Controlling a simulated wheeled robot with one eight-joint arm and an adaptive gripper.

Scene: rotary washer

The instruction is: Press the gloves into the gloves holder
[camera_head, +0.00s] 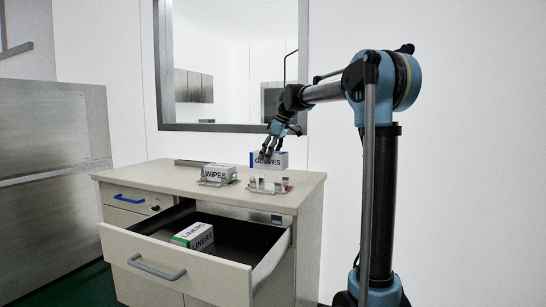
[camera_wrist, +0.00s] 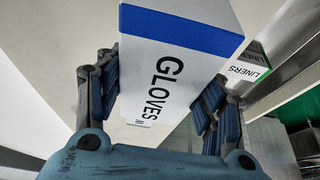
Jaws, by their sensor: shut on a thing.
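The gloves box (camera_head: 281,160), white with a blue band and the word GLOVES, is held above the cabinet top at its back right. It fills the middle of the wrist view (camera_wrist: 165,75), between the blue-and-black fingers. My gripper (camera_head: 268,157) is shut on it from above; the fingers also show in the wrist view (camera_wrist: 160,92) on both sides of the box. A low holder with metal uprights and red parts (camera_head: 268,188), apparently the gloves holder, is empty on the cabinet top, below and in front of the box. The wrist view does not show it clearly.
The wipes box (camera_head: 217,174) stands in a similar holder to the left. The cabinet top (camera_head: 150,174) is clear at its left. An open drawer (camera_head: 180,262) juts out in front, with a liners box (camera_head: 192,236) inside. A wall and window frame stand behind.

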